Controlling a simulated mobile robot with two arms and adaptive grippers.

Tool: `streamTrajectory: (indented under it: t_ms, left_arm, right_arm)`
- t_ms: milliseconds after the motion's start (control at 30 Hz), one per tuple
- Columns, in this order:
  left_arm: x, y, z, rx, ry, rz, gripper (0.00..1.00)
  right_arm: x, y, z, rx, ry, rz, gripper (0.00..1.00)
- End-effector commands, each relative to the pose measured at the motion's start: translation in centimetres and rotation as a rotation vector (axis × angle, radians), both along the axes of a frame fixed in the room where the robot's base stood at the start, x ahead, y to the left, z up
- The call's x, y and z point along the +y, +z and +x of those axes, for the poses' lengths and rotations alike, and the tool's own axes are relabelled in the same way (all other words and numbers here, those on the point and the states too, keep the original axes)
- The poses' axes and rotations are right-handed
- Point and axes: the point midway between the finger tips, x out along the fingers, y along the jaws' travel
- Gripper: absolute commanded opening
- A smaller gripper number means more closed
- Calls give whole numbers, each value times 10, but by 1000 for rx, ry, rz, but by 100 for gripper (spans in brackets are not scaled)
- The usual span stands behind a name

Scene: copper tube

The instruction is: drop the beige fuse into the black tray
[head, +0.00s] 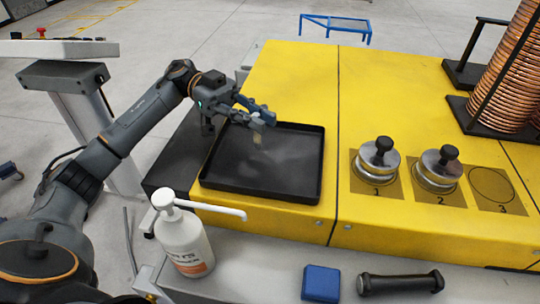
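The black tray (222,172) lies on the left part of the yellow table, a shallow rectangle with a raised rim. My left gripper (262,119) reaches in from the left, with its fingertips over the back part of the tray. A small pale beige fuse (258,137) shows at and just below the fingertips, above the tray floor. It looks upright and held between the tips, though its lower part is faint and blurred. No other fuse is visible in the tray. My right gripper is not in view.
A white pump bottle (183,240) stands in front of the tray, its spout pointing right. Two metal weights with black knobs (376,163) (437,168) stand on the right. A copper coil (507,85) is at the back right. A blue box (321,284) and black handle (400,282) lie in front.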

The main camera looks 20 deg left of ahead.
Motion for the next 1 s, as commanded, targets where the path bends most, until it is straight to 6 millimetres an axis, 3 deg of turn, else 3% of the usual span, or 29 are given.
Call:
streamTrajectory:
  t_ms: [67, 467, 1000]
  left_arm:
    - [0, 0, 0, 0, 0, 0, 35]
    - [7, 0, 3, 1, 2, 0, 35]
    - [99, 0, 29, -1, 3, 0, 35]
  right_arm:
    - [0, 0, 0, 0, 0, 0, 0]
    - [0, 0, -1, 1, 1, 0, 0]
    - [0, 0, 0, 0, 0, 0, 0]
